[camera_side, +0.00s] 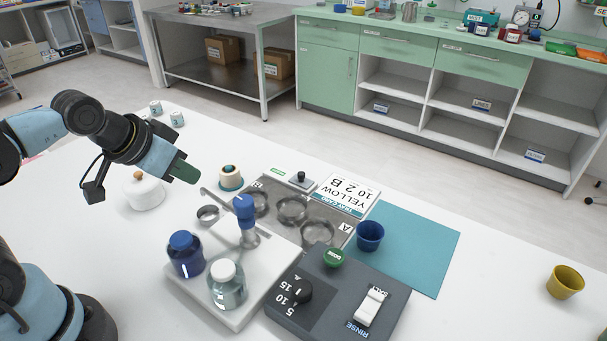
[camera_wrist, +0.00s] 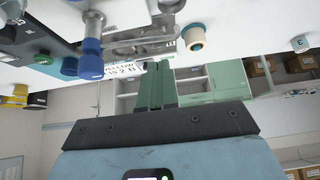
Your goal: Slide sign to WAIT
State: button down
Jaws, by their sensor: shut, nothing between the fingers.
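A small sliding sign (camera_side: 301,182) lies at the far edge of the metal tray. It has a grey plate with an upright black knob (camera_side: 301,176), and a green strip (camera_side: 283,171) shows to the left of the plate. Its lettering is too small to read. My gripper (camera_side: 186,173) is shut and empty, in the air above the white table, well left of the sign. Its green fingers (camera_wrist: 155,85) are together in the wrist view, which is upside down. I cannot make out the sign clearly there.
A cream-topped teal jar (camera_side: 230,177) stands between my gripper and the sign. A white stand (camera_side: 241,303) with a blue-capped tap and bottles is nearer. A tray card (camera_side: 347,193), blue cup (camera_side: 370,236) and dark control box (camera_side: 335,300) are to the right. A white lidded pot (camera_side: 145,194) stands below my gripper.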

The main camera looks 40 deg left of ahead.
jog(key=c, duration=1.5)
grip_release()
jog(key=shift+w+r, duration=0.15)
jog(key=o, duration=0.5)
jog(key=w+r, duration=0.1)
jog(key=w, duration=0.1)
jog(key=w+r+m+g, duration=0.1)
jog(key=r, duration=0.1)
jog(key=w+d+r+m, duration=0.1)
jog(key=w, duration=0.1)
jog(key=shift+w+r+g, duration=0.2)
jog(key=shift+w+g, duration=0.15)
jog(key=shift+g, duration=0.05)
jog(key=shift+c, duration=0.2)
jog(key=m+g, duration=0.5)
jog(key=m, duration=0.2)
send_over(301, 173)
notch_tip(301, 173, down, 4)
jog(key=f, duration=0.1)
notch_tip(301, 173, down, 11)
jog(key=shift+f, duration=0.1)
grip_shut()
